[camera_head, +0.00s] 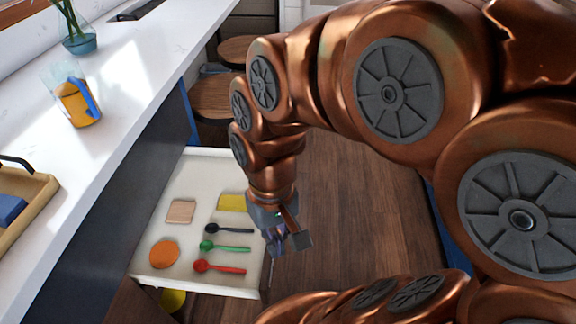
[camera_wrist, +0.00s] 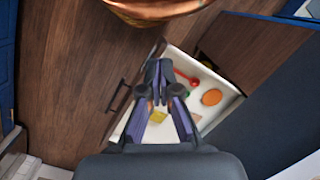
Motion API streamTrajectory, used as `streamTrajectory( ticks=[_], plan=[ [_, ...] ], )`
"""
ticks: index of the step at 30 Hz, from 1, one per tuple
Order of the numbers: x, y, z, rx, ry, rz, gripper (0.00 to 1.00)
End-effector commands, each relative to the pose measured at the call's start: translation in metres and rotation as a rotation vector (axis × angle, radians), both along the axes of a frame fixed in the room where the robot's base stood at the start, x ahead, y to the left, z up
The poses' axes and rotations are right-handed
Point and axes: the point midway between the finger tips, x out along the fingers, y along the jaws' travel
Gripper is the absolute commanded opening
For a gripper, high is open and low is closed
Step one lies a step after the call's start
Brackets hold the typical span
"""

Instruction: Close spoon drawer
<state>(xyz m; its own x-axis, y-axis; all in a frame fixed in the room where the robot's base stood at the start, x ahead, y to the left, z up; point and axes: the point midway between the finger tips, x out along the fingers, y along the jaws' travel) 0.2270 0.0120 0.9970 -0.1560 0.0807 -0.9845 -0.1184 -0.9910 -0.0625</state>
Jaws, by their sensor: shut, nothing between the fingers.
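The spoon drawer (camera_head: 184,240) is pulled open below the counter in the head view. Inside lie a black spoon (camera_head: 229,229), a green spoon (camera_head: 225,247) and a red spoon (camera_head: 219,267), with an orange disc, a wooden square and a yellow piece. My gripper (camera_head: 275,250) is shut and empty at the drawer's outer front side, beside the front panel. The wrist view shows the shut fingers (camera_wrist: 157,75) over the drawer's front edge, with the drawer (camera_wrist: 214,114) behind them and its dark handle (camera_wrist: 118,97) to their left. I cannot tell whether the fingers touch the drawer.
Two stools (camera_head: 208,97) stand beyond the drawer. Wooden floor (camera_head: 355,215) is clear to the right of the drawer.

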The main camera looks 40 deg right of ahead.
Motion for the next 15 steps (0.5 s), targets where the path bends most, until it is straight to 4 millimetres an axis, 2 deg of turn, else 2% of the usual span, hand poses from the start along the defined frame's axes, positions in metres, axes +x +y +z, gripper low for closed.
streamTrajectory(
  ticks=[8,15],
  plan=[
    [0.078,0.008,-0.006,0.141,0.03,-0.265,0.0],
    [0.147,-0.011,-0.016,0.265,0.066,-0.541,0.0]
  ],
)
